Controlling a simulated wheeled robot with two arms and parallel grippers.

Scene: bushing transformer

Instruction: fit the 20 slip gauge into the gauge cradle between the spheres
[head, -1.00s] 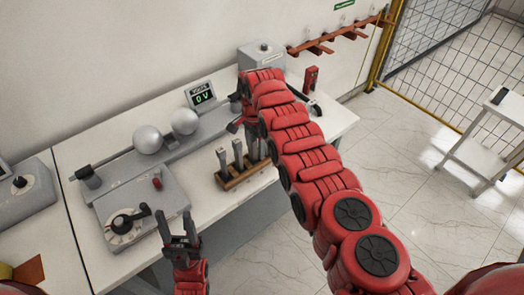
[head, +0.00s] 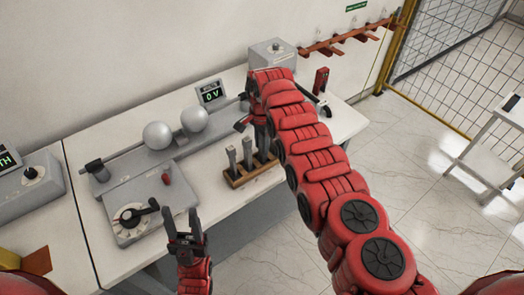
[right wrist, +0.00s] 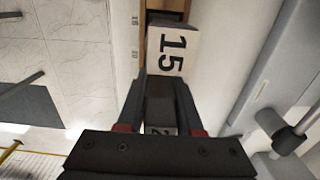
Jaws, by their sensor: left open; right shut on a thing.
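The two grey spheres (head: 158,135) and (head: 194,119) sit side by side on the long grey rail apparatus at the back of the bench. I cannot make out the gauge cradle clearly. The wooden gauge rack (head: 236,181) stands in front, with upright metal gauges (head: 232,160) in it. My right gripper (right wrist: 160,85) is shut on a grey gauge (right wrist: 158,112) at the rack; a partly hidden "2" shows on its end. The block marked 15 (right wrist: 172,50) stands just beyond the fingers. My left gripper (head: 181,219) is open and empty, near the bench's front edge.
A grey control box with a black knob (head: 130,216) and red switch lies left of the rack. A small 0 V display (head: 211,94) stands behind the spheres. Another grey box (head: 272,54) is at the back right. My right arm hides part of the bench.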

